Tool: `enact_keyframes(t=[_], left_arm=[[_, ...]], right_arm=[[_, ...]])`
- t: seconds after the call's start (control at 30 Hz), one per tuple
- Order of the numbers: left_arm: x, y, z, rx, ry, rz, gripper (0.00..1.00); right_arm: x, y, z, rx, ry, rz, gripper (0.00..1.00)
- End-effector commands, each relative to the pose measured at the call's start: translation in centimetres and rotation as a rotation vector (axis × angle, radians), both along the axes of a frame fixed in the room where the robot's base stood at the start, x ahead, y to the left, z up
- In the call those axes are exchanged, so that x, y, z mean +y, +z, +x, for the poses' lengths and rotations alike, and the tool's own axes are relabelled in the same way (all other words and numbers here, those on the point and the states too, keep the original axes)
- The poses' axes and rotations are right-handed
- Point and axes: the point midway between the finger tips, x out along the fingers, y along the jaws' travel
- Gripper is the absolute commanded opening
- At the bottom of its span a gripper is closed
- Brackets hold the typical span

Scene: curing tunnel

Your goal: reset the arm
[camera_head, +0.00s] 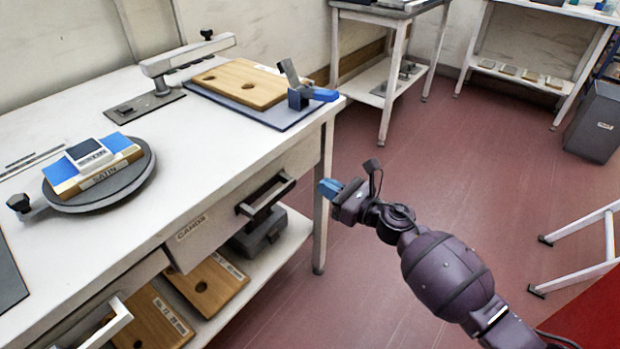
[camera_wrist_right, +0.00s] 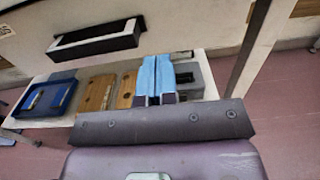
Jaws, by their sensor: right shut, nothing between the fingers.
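My right gripper (camera_head: 328,188) is in the middle of the head view, with blue fingertips. My left gripper is in neither view.
A drawer with a black handle (camera_head: 266,196) stands out from the bench front. On the bench are a round turntable (camera_head: 128,180) with a labelled block and a wooden board (camera_head: 243,82) with a blue clamp (camera_head: 312,94). A dark bin (camera_head: 598,122) stands right; red floor is free between.

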Motion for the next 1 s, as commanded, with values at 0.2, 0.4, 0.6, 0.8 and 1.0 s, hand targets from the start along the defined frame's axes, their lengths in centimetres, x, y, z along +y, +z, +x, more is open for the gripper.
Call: enact_keyframes(t=[0.2, 0.4, 0.6, 0.8, 1.0], left_arm=[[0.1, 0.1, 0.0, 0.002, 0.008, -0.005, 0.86], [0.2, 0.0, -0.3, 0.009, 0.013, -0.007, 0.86], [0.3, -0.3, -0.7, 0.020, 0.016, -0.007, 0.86], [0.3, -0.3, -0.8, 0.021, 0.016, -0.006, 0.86], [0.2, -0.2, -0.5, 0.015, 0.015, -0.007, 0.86]], right_arm=[[-2.9, 0.1, -1.9, -0.001, -0.001, -0.001, 0.00], [-4.0, -0.1, -2.7, 0.001, 0.000, 0.000, 0.00], [-4.2, -0.3, -3.0, 0.017, -0.005, 0.013, 0.00], [-5.6, -2.5, -6.2, 0.227, -0.088, 0.211, 0.00], [-8.9, -5.5, -11.5, 0.583, -0.247, 0.574, 0.00]])
